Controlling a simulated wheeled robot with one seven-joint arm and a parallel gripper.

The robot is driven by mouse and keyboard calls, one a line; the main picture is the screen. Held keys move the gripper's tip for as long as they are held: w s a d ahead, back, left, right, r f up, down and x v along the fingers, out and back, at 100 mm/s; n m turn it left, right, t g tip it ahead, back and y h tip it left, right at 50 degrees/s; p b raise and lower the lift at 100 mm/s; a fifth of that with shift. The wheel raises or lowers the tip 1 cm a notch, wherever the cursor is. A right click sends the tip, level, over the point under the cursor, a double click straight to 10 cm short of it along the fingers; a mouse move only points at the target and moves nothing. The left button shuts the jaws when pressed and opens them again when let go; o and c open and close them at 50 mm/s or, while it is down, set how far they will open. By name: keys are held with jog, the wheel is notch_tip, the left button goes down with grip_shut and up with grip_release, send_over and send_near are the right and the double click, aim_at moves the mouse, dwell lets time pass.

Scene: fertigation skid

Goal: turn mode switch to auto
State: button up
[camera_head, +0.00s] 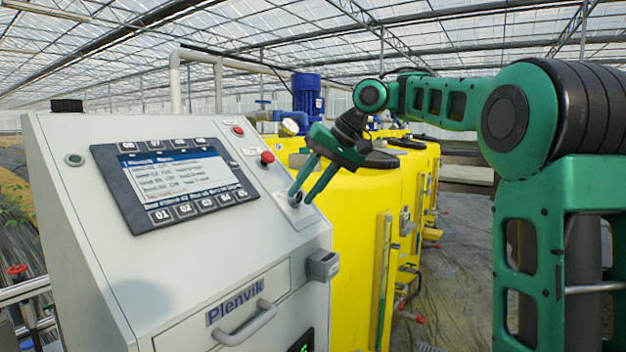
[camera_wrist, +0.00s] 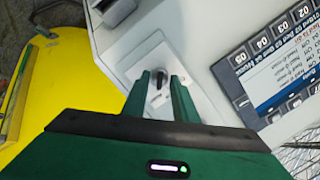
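The mode switch is a small dark knob (camera_wrist: 159,79) on a pale plate on the sloped face of the grey control cabinet (camera_head: 100,270). My gripper (camera_head: 301,198) reaches down to the right edge of that face, and its fingers mostly hide the switch in the head view. In the wrist view my gripper (camera_wrist: 160,80) has its two green fingers apart, one on each side of the knob, with pale plate showing in the gap. I cannot tell whether either finger touches the knob. The switch's labels are not readable.
A red button (camera_head: 267,157) sits above the switch, and a display panel (camera_head: 172,183) with keys lies to the left. A grey box (camera_head: 322,265) sticks out of the cabinet's side below. Yellow tanks (camera_head: 350,215) stand close behind on the right.

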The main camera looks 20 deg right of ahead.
jog(key=v, duration=0.9)
jog(key=shift+d+r, duration=0.2)
jog(key=shift+r, duration=0.1)
jog(key=shift+s, duration=0.1)
dwell(0.6)
